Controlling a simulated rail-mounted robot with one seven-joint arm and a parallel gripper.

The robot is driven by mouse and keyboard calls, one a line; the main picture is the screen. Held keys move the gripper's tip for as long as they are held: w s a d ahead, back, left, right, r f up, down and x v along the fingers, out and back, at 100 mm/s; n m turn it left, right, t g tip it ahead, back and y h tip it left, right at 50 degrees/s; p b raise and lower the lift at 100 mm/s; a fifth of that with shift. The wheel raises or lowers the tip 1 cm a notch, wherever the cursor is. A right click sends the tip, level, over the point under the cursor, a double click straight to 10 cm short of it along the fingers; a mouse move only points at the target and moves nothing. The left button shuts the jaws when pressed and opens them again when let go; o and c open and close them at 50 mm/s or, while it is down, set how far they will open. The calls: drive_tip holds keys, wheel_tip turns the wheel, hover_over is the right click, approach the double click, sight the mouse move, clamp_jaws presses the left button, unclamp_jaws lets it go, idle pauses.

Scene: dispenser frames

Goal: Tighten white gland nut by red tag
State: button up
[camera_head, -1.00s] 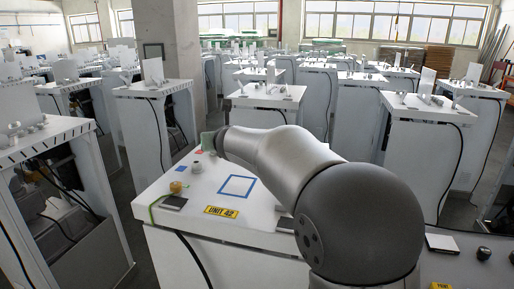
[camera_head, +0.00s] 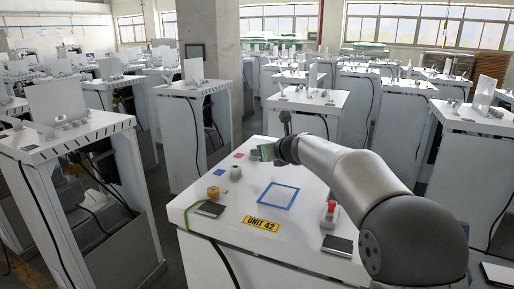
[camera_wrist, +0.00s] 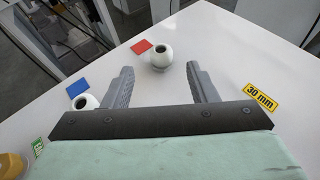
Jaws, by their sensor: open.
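A white round gland nut (camera_wrist: 161,58) with a dark hole on top stands beside the red tag (camera_wrist: 141,46) in the wrist view. It lies ahead of my open gripper (camera_wrist: 160,69), roughly in line with the gap between the fingers, and nothing is held. A second white nut (camera_wrist: 86,102) stands by the blue tag (camera_wrist: 78,88), left of the left finger. In the head view the red tag (camera_head: 239,155), blue tag (camera_head: 219,172) and the blue-tag nut (camera_head: 235,172) show. There the red-tag nut cannot be made out near my green gripper body.
The white cabinet top (camera_head: 230,213) also bears a yellow knob (camera_head: 213,192), a blue square outline (camera_head: 279,195), a red button (camera_head: 331,208) and a UNIT 42 label (camera_head: 261,223). A 30 mm label (camera_wrist: 260,98) lies right of the fingers. Other cabinets stand around.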

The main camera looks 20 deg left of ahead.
drive_tip(key=p+x, duration=0.2)
drive_tip(key=x, duration=0.5)
drive_tip(key=shift+w+f, duration=0.1)
drive_tip(key=shift+f, duration=0.05)
